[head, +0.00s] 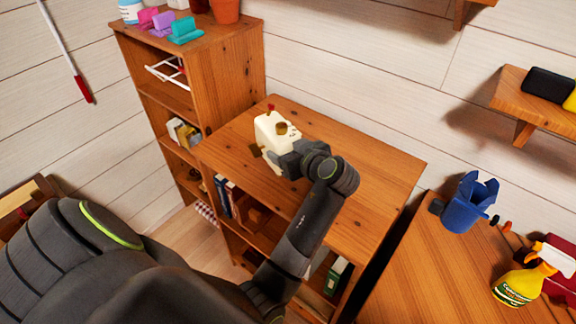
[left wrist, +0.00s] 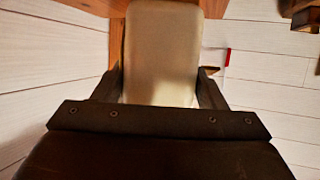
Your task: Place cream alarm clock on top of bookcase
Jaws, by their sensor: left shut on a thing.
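The cream alarm clock (head: 268,130) is boxy, with a brass-coloured round part and a small red tip on top. My left gripper (head: 275,152) is shut on it, over the top of the low wooden bookcase (head: 365,180). I cannot tell whether the clock touches the wood. In the left wrist view the clock's plain cream face (left wrist: 163,50) stands between the two fingers of my left gripper (left wrist: 160,92). My right gripper is not in view.
A taller bookcase (head: 235,60) with clips, a bottle and a terracotta pot (head: 226,10) on top adjoins at the left. A wooden table (head: 425,265) at right holds a blue cup (head: 470,203) and a yellow spray bottle (head: 517,285). The low bookcase top is otherwise clear.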

